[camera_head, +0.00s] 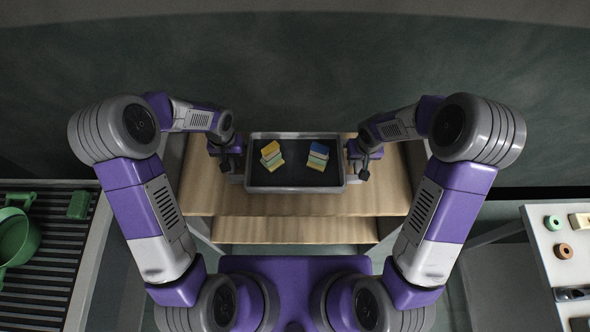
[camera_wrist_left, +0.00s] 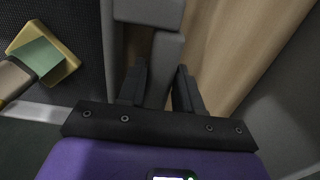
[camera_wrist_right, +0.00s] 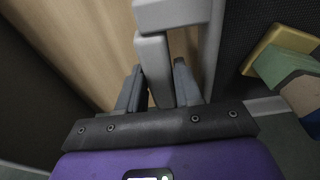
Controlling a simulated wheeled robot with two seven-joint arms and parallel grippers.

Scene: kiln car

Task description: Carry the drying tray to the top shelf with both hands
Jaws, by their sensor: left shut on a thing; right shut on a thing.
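The drying tray (camera_head: 295,188) is a grey-rimmed, dark-floored tray, over the wooden top shelf (camera_head: 380,200). It looks level; I cannot tell whether it rests on the boards or hovers just above. Two stacks of coloured pieces stand in it, a left stack (camera_head: 271,156) and a right stack (camera_head: 318,156). My left gripper (camera_head: 235,165) is shut on the tray's left handle, a grey bar between its fingers in the left wrist view (camera_wrist_left: 161,70). My right gripper (camera_head: 358,165) is shut on the right handle, seen in the right wrist view (camera_wrist_right: 157,72).
A lower wooden board (camera_head: 295,231) shows at the near side of the shelf. A slatted table with a green pot (camera_head: 14,240) and a green block (camera_head: 79,206) stands left. A pale table with a green ring (camera_head: 552,222) and a brown ring (camera_head: 564,251) stands right.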

